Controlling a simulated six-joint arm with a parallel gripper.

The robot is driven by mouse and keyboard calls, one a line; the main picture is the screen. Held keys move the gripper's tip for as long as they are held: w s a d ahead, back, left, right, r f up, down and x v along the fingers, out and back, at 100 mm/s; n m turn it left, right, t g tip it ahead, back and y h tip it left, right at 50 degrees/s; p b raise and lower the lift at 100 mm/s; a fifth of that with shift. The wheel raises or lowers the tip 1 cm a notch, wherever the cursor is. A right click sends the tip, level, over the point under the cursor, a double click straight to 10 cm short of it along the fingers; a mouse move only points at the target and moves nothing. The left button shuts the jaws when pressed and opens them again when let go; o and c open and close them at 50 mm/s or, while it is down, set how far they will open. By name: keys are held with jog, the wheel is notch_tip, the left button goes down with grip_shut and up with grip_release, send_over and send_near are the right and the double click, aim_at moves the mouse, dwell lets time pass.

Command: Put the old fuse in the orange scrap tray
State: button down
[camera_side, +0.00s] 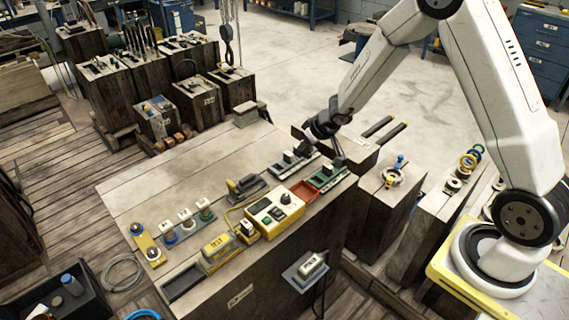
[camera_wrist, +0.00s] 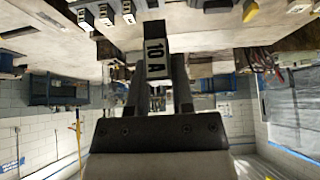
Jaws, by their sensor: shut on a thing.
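My gripper (camera_wrist: 157,88) is shut on a dark fuse with a white label reading 10 A (camera_wrist: 155,60), seen close up in the wrist view. In the side view my gripper (camera_side: 322,150) is above the back right part of the bench, behind the orange scrap tray (camera_side: 302,191) and apart from it. The held fuse is too small to make out clearly there. The tray lies between the yellow tester and a green fuse holder, and its visible inside looks empty.
The yellow tester (camera_side: 275,209) stands left of the tray, and the green holder (camera_side: 327,177) is to its right. Another holder with a white fuse (camera_side: 288,157) is behind. Several fuses stand at the left of the bench (camera_side: 169,232). The back left bench top is clear.

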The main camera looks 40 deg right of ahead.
jog(key=shift+r, duration=1.2)
jog(key=m+g+h, duration=0.2)
jog(key=m, duration=0.4)
jog(key=m+g+h, duration=0.2)
jog(key=m, duration=0.4)
jog(key=m+g+h, duration=0.2)
jog(key=m, duration=0.3)
jog(key=shift+f+m+h, duration=0.1)
jog(key=shift+m+h, duration=0.2)
jog(key=shift+m, duration=0.1)
notch_tip(320, 180, down, 10)
jog(key=shift+g, duration=0.3)
jog(key=shift+f, duration=0.15)
jog(key=shift+f, duration=3.75)
